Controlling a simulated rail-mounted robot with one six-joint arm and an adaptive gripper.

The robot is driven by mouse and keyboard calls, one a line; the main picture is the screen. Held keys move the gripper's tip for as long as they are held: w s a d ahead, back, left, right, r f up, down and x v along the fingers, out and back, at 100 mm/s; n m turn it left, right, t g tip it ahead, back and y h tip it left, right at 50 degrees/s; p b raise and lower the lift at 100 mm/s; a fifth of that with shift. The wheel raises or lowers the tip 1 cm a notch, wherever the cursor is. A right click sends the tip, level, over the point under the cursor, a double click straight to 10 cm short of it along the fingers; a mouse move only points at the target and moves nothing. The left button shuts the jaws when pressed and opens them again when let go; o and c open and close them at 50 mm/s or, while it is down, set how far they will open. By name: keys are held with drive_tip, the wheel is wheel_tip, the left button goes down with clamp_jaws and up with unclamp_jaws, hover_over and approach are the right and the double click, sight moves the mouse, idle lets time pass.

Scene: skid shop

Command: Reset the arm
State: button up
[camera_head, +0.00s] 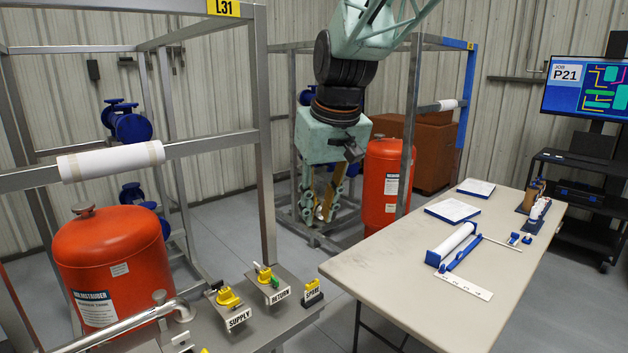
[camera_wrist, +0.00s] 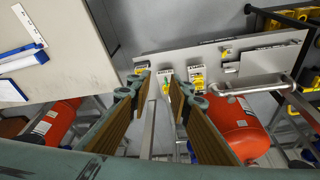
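My gripper (camera_head: 319,216) hangs pointing down from the pale green arm in the head view, behind the gap between the valve bench and the table. Its two fingers with brown pads stand apart in the wrist view (camera_wrist: 163,84), with nothing held between them. The floor, a metal frame post and the distant valve bench show past the fingers. The arm is bent downward, and its upper part runs out of the top of the head view.
The beige table (camera_head: 385,262) stands right of my gripper, with a white roll in a blue holder (camera_head: 452,244). A red tank (camera_head: 381,187) and metal frame stand close behind the gripper. Another red tank (camera_head: 115,250) and the valve bench (camera_head: 290,318) are at left front.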

drive_tip(key=s+d+r+m, duration=0.1)
drive_tip(key=s+d, duration=0.5)
drive_tip(key=s, duration=0.4)
drive_tip(key=s+d+r+m+h+b, duration=0.1)
drive_tip(key=s+d, duration=0.4)
drive_tip(key=s, duration=0.4)
drive_tip(key=s+d+m, duration=0.1)
drive_tip(key=s+d, duration=0.5)
drive_tip(key=s, duration=0.4)
drive_tip(key=s+d+f, duration=0.1)
drive_tip(key=s+f, duration=0.1)
drive_tip(key=s, duration=0.3)
drive_tip(key=s+d+f+m, duration=0.1)
drive_tip(key=s+d, duration=0.1)
drive_tip(key=s, duration=0.4)
drive_tip(key=shift+s+f+t, duration=0.15)
drive_tip(key=shift+f+t, duration=0.15)
drive_tip(key=shift+f, duration=0.05)
